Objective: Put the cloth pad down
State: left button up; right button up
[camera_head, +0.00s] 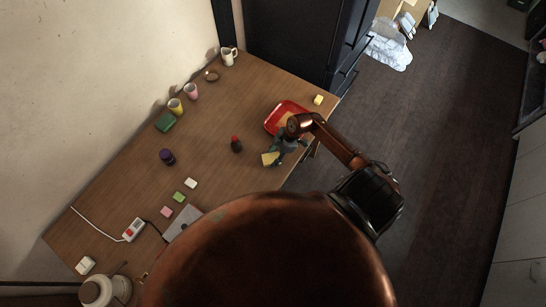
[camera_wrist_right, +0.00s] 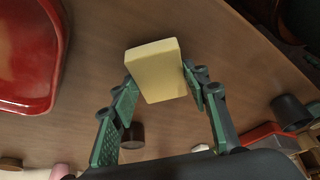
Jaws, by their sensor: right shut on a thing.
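The cloth pad is a pale yellow block (camera_head: 270,159). It also shows in the right wrist view (camera_wrist_right: 156,72), pinched between the green fingertips. My right gripper (camera_head: 278,152) is shut on it, over the right part of the wooden table near the front edge. It shows in the wrist view too (camera_wrist_right: 158,82). I cannot tell whether the pad touches the table. My left gripper is not in view.
A red tray (camera_head: 270,123) lies just beyond the right gripper, partly hidden by my arm. A small yellow block (camera_head: 318,99) lies near the far right corner. The table (camera_head: 205,150) between is mostly clear.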

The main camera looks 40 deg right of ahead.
jog(key=shift+f, duration=0.25)
jog(key=o, duration=1)
jog(key=shift+r, duration=0.1)
jog(key=v, duration=1.2)
